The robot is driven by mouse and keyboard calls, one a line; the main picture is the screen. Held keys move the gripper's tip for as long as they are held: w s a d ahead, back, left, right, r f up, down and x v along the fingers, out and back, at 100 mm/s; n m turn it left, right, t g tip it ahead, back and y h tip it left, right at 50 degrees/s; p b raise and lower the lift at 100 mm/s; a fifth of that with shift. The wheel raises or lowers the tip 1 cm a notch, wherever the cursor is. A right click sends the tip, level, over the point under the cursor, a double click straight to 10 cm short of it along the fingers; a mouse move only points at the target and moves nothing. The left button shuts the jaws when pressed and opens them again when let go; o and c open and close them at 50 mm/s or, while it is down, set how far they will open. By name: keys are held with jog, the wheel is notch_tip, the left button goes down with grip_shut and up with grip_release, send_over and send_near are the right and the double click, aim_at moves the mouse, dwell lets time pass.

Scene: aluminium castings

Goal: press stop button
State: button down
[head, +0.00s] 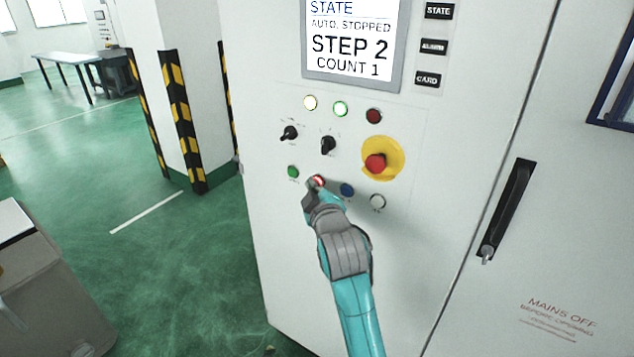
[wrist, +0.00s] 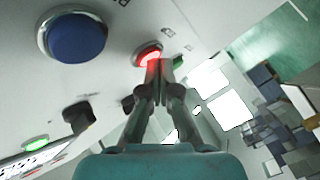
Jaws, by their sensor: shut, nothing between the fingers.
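The red stop button (head: 319,180) is lit on the white control panel, in a row between a green button (head: 293,172) and a blue button (head: 347,190). My gripper (head: 312,184) is shut and empty, with its fingertips at the red button, partly covering it. In the wrist view the red button (wrist: 148,56) glows just beyond the fingertips (wrist: 160,66). I cannot tell whether the tips touch it or how far it is pressed. The screen (head: 352,40) reads "AUTO. STOPPED", "STEP 2", "COUNT 1".
A red emergency knob on a yellow plate (head: 385,158) sits above right of the row. A white button (head: 377,202) ends the row. Two black selector switches (head: 328,145) are above. A door handle (head: 507,210) stands out at the right. Green floor (head: 190,270) lies open at left.

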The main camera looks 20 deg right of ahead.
dwell(0.4)
jog(key=shift+s+a, duration=0.5)
jog(key=shift+a, duration=0.15)
jog(key=s+a, duration=0.1)
jog(key=a, duration=0.1)
jog(key=s+a, duration=0.2)
dwell(0.5)
dwell(0.6)
